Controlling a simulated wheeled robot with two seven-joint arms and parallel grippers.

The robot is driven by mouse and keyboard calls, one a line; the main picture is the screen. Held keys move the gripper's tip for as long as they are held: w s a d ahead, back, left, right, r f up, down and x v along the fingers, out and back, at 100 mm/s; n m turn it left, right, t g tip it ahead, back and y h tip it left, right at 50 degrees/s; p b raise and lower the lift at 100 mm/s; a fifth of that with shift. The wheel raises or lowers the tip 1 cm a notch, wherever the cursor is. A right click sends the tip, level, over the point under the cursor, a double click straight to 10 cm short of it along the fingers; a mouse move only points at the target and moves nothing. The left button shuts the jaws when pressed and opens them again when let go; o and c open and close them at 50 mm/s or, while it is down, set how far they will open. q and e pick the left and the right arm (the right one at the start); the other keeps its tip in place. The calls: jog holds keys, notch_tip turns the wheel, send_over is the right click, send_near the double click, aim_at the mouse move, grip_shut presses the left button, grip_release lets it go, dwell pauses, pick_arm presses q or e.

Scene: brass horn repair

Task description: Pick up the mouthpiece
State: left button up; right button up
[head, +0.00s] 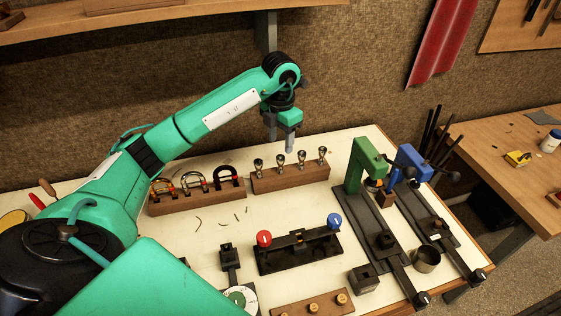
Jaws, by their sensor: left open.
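Several small silvery mouthpieces stand upright in a row on a wooden block (290,180) towards the back of the bench. They are a left one (258,165), two middle ones (281,160) (302,157) and a right one (322,154). Which one the task means cannot be told. My left gripper (281,143) hangs fingers down over the back of this block, above the middle mouthpieces. It is open with nothing between its fingers, and appears apart from the mouthpieces. My right gripper is out of view.
A wooden rack of U-shaped slides (197,204) stands left of the block. In front is a black fixture with red and blue knobs (298,254). Green (366,160) and blue (411,160) presses stand at right, near a metal cup (427,259). Thin dark pieces lie on the bench.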

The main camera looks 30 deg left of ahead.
aim_at(280, 157)
pick_arm(q)
notch_tip(280, 157, down, 2)
jog(key=shift+f, duration=0.25)
jog(key=shift+s+f+p, duration=0.1)
jog(key=shift+f+p, duration=0.45)
jog(key=shift+p, duration=0.1)
notch_tip(280, 157, down, 3)
jog(key=shift+f+p, duration=0.1)
jog(key=shift+p, duration=0.55)
jog(key=shift+f, duration=0.45)
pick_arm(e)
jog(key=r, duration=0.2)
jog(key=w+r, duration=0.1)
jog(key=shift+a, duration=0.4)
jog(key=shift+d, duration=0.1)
pick_arm(q)
grip_shut()
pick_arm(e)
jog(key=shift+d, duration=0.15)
